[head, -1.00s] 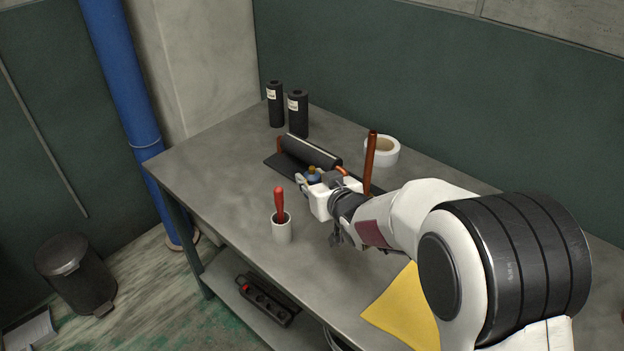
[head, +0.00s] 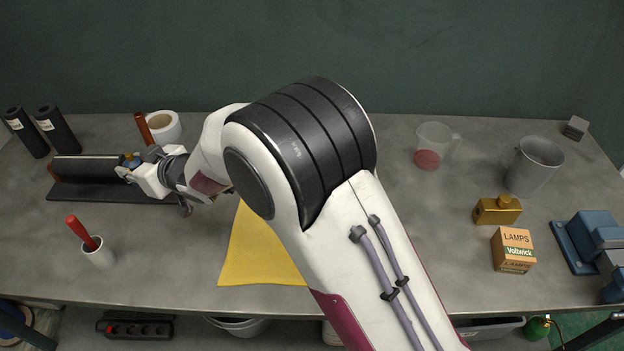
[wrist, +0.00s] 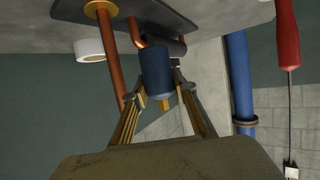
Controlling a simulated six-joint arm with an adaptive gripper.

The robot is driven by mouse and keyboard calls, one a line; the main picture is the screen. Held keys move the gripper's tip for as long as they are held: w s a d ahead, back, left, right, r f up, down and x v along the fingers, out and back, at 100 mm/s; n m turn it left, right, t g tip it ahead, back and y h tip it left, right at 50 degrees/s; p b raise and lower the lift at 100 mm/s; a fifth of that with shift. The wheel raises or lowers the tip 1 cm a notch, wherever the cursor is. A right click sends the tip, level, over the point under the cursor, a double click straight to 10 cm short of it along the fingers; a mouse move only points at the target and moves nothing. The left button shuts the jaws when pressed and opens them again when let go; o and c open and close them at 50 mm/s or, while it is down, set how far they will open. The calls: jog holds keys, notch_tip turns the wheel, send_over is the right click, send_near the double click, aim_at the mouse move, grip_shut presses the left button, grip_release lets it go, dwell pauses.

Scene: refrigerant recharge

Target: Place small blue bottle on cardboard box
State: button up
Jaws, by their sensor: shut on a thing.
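The small blue bottle (wrist: 157,72) has a yellow tip and sits between the two fingers of my gripper (wrist: 154,92) in the wrist view. My gripper (head: 131,171) is shut on it. In the head view only a little of the blue bottle (head: 132,162) shows, at the right end of a black stand. I cannot tell whether the bottle touches the stand. The cardboard box (head: 513,252), orange-brown with a "LAMPS Voltwick" label, stands on the right side of the workbench, far from my gripper. Its top looks clear.
A copper pipe (head: 143,129) and a white tape roll (head: 163,127) stand close to my gripper. A white cup (head: 98,255) holds a red-handled tool.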

jog(key=w+d+r+m+t+h, duration=0.1)
jog(key=w+d, duration=0.4)
jog(key=d, duration=0.7)
jog(key=w+d+r+m+t+h, duration=0.15)
jog(key=w+d, duration=0.45)
jog(key=d, duration=0.6)
jog(key=w+d+r+m+t, duration=0.15)
jog(key=w+d, duration=0.35)
jog(key=d, duration=0.8)
jog(key=s+d+r+m+h, duration=0.1)
jog(key=s+d+h, duration=0.15)
jog(key=d, duration=1.95)
jog(key=s+d+m+t+h, duration=0.2)
jog(key=s+d+m, duration=0.1)
jog(key=s+d, duration=2.2)
jog(key=shift+s+r+h, duration=0.15)
jog(key=shift+s+h, duration=0.15)
jog(key=shift+s, duration=0.05)
jog(key=shift+d, duration=0.1)
jog(key=shift+f, duration=2.95)
